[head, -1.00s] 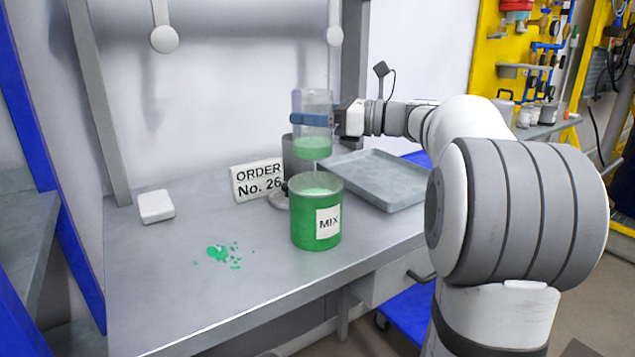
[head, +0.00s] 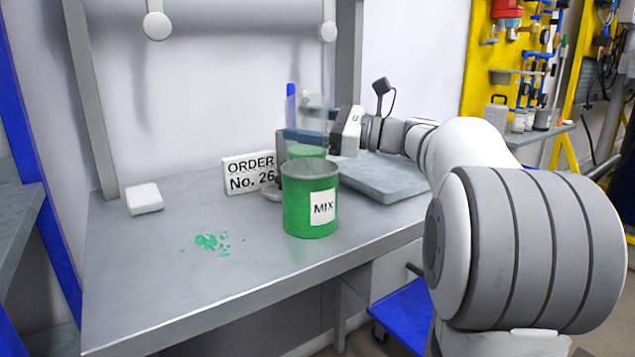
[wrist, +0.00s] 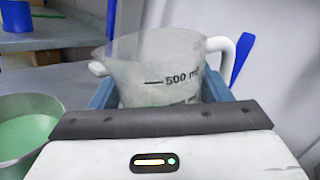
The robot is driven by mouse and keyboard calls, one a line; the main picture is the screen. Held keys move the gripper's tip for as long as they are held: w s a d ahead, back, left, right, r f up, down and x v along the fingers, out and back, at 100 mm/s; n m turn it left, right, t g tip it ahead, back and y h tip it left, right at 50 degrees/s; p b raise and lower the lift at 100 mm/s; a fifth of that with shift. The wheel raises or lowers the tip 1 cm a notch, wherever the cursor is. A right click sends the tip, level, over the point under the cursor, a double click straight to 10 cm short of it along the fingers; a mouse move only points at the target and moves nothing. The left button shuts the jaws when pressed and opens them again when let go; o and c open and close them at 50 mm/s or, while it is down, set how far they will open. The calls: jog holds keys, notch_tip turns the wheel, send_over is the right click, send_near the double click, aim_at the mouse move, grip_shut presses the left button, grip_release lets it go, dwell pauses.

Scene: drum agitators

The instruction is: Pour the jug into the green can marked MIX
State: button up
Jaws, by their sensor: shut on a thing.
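The green can marked MIX (head: 310,209) stands upright on the bench, with green liquid inside it in the wrist view (wrist: 22,137). My gripper (head: 308,138) is shut on the clear jug (head: 314,115), just behind the can in the head view. The jug looks about upright. A 500 ml mark shows on the jug in the wrist view (wrist: 165,65), with a white handle at its right. Green shows low in the jug in the head view; the can's rim hides the jug's bottom. In the wrist view the can is beside the jug, at left.
A grey tray (head: 385,182) lies behind and right of the can. The ORDER No. 26 sign (head: 248,174) stands left of it. A green spill (head: 212,242) and a white block (head: 144,198) are on the bench. A blue upright strip (head: 291,104) is behind the jug. The bench's front left is clear.

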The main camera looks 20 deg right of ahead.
aim_at(320, 115)
jog(key=shift+s+a+f+n+y, duration=0.15)
jog(key=shift+s+n+y, duration=0.15)
jog(key=shift+s+n, duration=0.55)
jog(key=shift+s+a+r+n, duration=0.1)
jog(key=shift+s+r+n, duration=0.4)
jog(key=shift+n, duration=0.55)
jog(key=shift+s+a+r+n+g+y+p, duration=0.1)
jog(key=shift+s+r+n+g+y+p, duration=0.15)
jog(key=shift+r+n+y+p, duration=0.55)
jog(key=shift+f+n+b, duration=0.5)
jog(key=shift+f+b, duration=0.05)
jog(key=shift+b, duration=0.15)
jog(key=shift+g+b, duration=0.25)
jog(key=shift+b, duration=0.3)
jog(key=r+n+b, duration=0.1)
jog(key=n+b, duration=0.1)
jog(key=b, duration=0.2)
jog(key=shift+s+r+g, duration=0.1)
jog(key=shift+g, duration=0.2)
jog(key=shift+s+r+n+y+b, duration=0.1)
jog(key=shift+r+n+y+b, duration=0.35)
jog(key=shift+n+b, duration=0.45)
jog(key=shift+s+a+f+n+g+y, duration=0.15)
jog(key=shift+n+g, duration=0.15)
jog(key=shift+n, duration=0.3)
jog(key=shift+s+d+f+n+g+y, duration=0.1)
jog(key=shift+n+g, duration=0.2)
jog(key=shift+n, duration=0.3)
